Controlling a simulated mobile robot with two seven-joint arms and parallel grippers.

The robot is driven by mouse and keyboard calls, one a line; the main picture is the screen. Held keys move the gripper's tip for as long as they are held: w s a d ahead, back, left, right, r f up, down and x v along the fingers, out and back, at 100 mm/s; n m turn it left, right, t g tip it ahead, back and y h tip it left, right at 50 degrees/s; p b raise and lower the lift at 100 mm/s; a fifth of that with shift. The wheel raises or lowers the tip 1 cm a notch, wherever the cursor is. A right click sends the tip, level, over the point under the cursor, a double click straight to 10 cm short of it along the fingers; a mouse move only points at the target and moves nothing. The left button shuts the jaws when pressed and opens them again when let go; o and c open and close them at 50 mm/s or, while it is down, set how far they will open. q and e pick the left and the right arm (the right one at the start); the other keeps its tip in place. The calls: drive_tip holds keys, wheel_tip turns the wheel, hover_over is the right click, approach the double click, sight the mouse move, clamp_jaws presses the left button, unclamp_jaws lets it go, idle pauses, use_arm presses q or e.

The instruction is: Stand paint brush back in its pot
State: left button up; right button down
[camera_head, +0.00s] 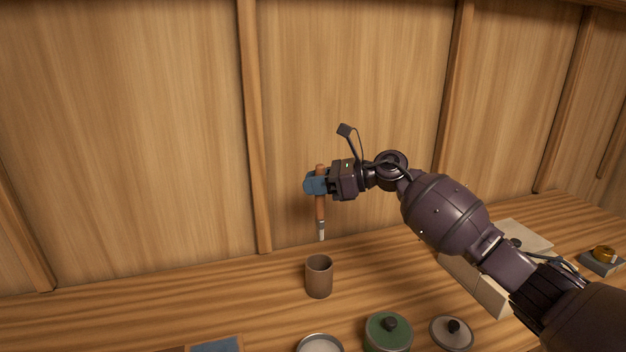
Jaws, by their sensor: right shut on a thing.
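The paint brush (320,213) has a brown wooden handle and a pale tip that points down. My right gripper (315,184) is shut on its handle and holds it nearly upright. The brown pot (319,278) stands upright on the wooden bench (250,282) with its mouth up. The brush tip is above the pot in the picture and apart from it. The inside bottom of the pot is hidden. My left gripper is not in view.
A green-lidded pot (387,331), a grey-lidded pot (451,333) and an open round tin (320,344) stand at the front. A pale box (474,283) is partly behind my right arm. A wooden wall (170,130) rises behind.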

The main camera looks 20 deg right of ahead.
drive_tip(key=shift+f, duration=0.55)
use_arm(q)
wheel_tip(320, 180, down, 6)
drive_tip(key=b, duration=0.6)
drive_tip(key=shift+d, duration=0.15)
use_arm(e)
wheel_tip(320, 180, down, 12)
drive_tip(key=shift+r, duration=0.1)
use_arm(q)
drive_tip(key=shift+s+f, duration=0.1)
